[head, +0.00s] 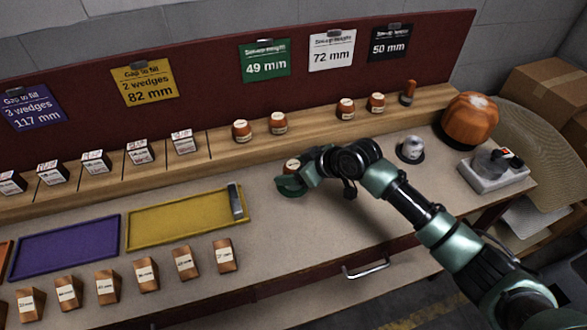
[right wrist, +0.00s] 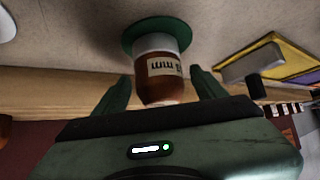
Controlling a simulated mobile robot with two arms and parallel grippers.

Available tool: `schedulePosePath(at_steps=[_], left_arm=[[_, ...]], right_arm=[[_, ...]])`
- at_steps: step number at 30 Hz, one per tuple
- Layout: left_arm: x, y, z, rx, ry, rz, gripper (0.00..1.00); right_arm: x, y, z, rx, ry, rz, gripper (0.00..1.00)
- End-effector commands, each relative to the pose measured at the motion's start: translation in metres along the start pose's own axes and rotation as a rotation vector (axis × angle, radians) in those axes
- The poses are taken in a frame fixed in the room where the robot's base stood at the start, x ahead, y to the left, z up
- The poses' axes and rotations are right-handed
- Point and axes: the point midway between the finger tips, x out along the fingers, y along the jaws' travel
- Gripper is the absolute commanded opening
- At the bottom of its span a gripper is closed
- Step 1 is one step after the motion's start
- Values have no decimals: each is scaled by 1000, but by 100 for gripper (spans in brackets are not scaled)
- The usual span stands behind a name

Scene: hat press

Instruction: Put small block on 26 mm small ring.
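A brown, rounded block (right wrist: 160,80) with a cream "mm" label stands on a white ring (right wrist: 156,43) in the right wrist view, which shows it upside down. The ring sits on a green round base (right wrist: 150,28). In the head view the block (head: 292,165) is partly covered by my right gripper (head: 300,178), which is low over the counter. My right gripper's fingers (right wrist: 160,88) are on either side of the block, with a small gap showing, so they look open. The ring's size is not readable. My left gripper is not in view.
The back ledge (head: 220,142) holds more rounded blocks (head: 242,130) and several wedges (head: 140,151). A black base with a white piece (head: 411,149) and an orange hat form (head: 470,118) are at right. Yellow (head: 165,222) and purple (head: 65,247) trays are at left.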

Motion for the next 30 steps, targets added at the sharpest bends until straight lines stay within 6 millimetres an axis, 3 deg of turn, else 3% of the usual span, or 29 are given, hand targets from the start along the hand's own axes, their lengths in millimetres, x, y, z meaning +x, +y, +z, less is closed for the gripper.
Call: schedulePosePath(at_steps=[10, 24, 30], left_arm=[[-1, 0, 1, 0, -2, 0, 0], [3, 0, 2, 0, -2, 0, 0], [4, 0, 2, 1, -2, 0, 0]], right_arm=[[-10, 1, -2, -1, 0, 1, 71], [-102, 1, -2, -2, 0, 2, 71], [-120, 0, -2, 0, -1, 0, 71]])
